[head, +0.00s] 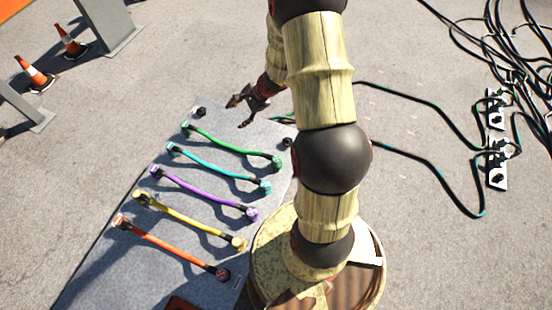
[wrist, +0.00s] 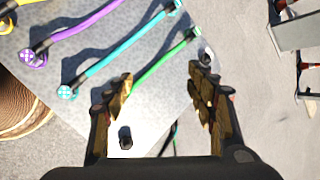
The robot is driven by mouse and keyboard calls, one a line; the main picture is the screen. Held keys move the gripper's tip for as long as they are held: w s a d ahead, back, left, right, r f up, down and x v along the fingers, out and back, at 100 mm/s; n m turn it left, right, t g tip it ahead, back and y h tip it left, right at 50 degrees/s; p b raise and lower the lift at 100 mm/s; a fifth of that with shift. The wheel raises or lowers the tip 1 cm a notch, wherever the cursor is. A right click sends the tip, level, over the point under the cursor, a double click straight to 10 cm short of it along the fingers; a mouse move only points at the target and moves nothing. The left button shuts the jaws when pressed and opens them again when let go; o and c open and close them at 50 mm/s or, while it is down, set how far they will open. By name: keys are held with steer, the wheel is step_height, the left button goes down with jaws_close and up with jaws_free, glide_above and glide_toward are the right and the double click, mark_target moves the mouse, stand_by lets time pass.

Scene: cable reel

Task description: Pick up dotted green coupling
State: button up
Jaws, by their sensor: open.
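The green cable (head: 225,143) lies at the far end of a row on the grey slab, with a coupling at each end. Its near-right coupling (head: 278,163) looks green and patterned; its far-left coupling (head: 187,128) is smaller in view. Dots are too small to make out. My gripper (head: 238,112) is open and empty above the slab's far edge. In the wrist view the green cable (wrist: 165,60) runs between the open fingers (wrist: 160,77), below them. One coupling (wrist: 195,33) shows beyond the right finger; the other end is hidden behind the left finger.
Cyan (head: 215,172), purple (head: 200,194), yellow (head: 190,220) and orange (head: 170,252) cables lie side by side on the grey slab (head: 110,270). Black knobs (head: 200,111) stand near its corners. Black cables (head: 430,170) cross the ground at right. Traffic cones (head: 70,42) stand at upper left.

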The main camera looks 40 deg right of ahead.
steer(key=s+d+f+m+h+p, duration=0.1)
steer(key=s+d+f+m, duration=0.25)
steer(key=f, duration=0.35)
steer(key=s+d+f+m+p, duration=0.1)
steer(key=s+d+f+m, duration=0.2)
steer(key=d+f, duration=0.35)
steer(key=m+g, duration=0.2)
steer(key=m, duration=0.2)
glide_above(277, 159)
steer(key=s+d, duration=0.1)
steer(key=s, duration=0.1)
steer(key=shift+h, duration=0.4)
steer(key=f, duration=1.1)
steer(key=shift+w+d+f+p, duration=0.15)
steer(key=shift+w+f+p, duration=0.1)
steer(key=shift+p, duration=0.1)
step_height(277, 159, down, 3)
steer(key=shift+r+m, duration=0.15)
steer(key=shift+m, duration=0.2)
steer(key=b+x, duration=0.1)
steer(key=x, duration=0.4)
steer(key=shift+w+a+f+b, duration=0.2)
steer(key=shift+a+f+b, duration=0.05)
steer(key=shift+b, duration=0.15)
steer(key=shift+c, duration=0.4)
steer(key=c, duration=1.3)
